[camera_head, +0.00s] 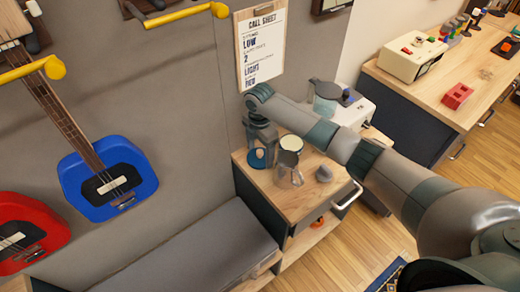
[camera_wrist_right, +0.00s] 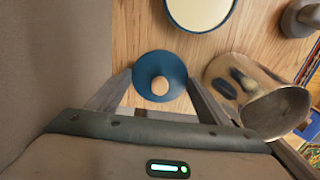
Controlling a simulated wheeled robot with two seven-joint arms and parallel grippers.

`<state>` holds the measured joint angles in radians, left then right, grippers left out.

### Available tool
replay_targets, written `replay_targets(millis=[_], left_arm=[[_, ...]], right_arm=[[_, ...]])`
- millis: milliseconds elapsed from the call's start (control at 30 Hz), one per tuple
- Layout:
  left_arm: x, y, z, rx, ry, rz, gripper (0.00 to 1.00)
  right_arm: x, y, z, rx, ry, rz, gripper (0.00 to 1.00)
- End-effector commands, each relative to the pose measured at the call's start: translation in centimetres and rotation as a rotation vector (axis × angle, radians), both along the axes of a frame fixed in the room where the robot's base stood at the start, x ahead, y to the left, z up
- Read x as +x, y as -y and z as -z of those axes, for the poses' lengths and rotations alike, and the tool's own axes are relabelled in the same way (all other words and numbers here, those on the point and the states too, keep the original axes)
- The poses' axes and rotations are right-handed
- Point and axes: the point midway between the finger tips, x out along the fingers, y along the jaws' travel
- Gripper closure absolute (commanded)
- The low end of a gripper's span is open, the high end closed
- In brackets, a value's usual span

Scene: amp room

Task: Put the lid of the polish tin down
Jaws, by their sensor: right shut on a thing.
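The blue round lid (camera_head: 257,160) with a tan knob is at the wall side of the wooden cabinet top, below my right gripper (camera_head: 259,142). In the right wrist view the lid (camera_wrist_right: 149,64) sits between the two fingertips, which touch its rim on both sides. My right gripper (camera_wrist_right: 160,82) is shut on it. Whether the lid rests on the wood or hangs just above it, I cannot tell. The open polish tin (camera_head: 291,143), cream inside with a dark rim, stands beside it and shows partly in the wrist view (camera_wrist_right: 200,10). My left gripper is not in view.
A grey object (camera_head: 323,174) is near the cabinet's handle edge. The wall with a call sheet (camera_head: 262,45) is close; a grey bench (camera_head: 205,250) lies in front.

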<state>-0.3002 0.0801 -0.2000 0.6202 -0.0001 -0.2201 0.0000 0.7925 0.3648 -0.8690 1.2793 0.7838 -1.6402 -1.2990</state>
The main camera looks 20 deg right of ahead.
Motion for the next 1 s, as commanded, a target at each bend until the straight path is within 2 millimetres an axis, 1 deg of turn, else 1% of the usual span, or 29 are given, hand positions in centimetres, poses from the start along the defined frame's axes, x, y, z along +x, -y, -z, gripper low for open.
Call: replay_targets(millis=[367, 400, 433, 767, 900, 1000], left_arm=[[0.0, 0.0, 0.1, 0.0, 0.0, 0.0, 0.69], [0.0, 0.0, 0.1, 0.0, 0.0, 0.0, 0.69], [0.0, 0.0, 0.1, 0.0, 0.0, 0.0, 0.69], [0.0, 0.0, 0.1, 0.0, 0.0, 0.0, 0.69], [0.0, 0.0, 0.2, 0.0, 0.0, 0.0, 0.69], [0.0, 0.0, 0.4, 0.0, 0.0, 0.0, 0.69]], right_arm=[[0.0, 0.0, 0.4, 0.0, 0.0, 0.0, 0.5], [0.0, 0.0, 0.4, 0.0, 0.001, 0.0, 0.26], [0.0, 0.0, 0.4, 0.001, 0.001, 0.0, 0.21], [0.0, 0.0, 0.3, 0.001, 0.001, 0.0, 0.21], [0.1, 0.0, -0.2, 0.001, 0.002, 0.0, 0.21], [0.1, 0.0, -1.0, 0.002, 0.002, 0.001, 0.21]])
